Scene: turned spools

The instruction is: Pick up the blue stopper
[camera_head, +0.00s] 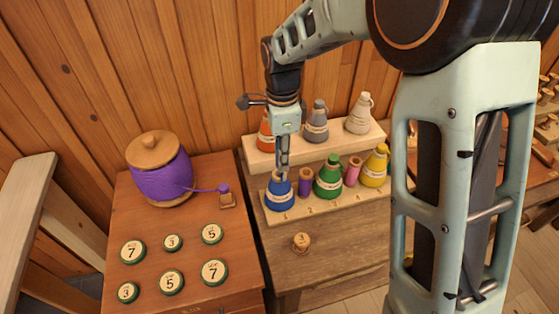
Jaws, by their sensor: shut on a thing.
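A blue flask-shaped bottle (279,194) stands at the left end of the lower step of a wooden rack, at the place numbered 1. My gripper (282,173) points straight down over this bottle and is shut on the small piece at its neck, which I take to be the blue stopper. The fingers hide most of that piece, so its colour and shape are unclear. It appears to be still at the bottle's mouth.
The lower step (330,205) also holds a purple spool (305,182), a green bottle (328,177), a pink spool (353,171) and a yellow bottle (375,167). Orange (265,136), grey (317,122) and cream (359,113) bottles stand behind.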

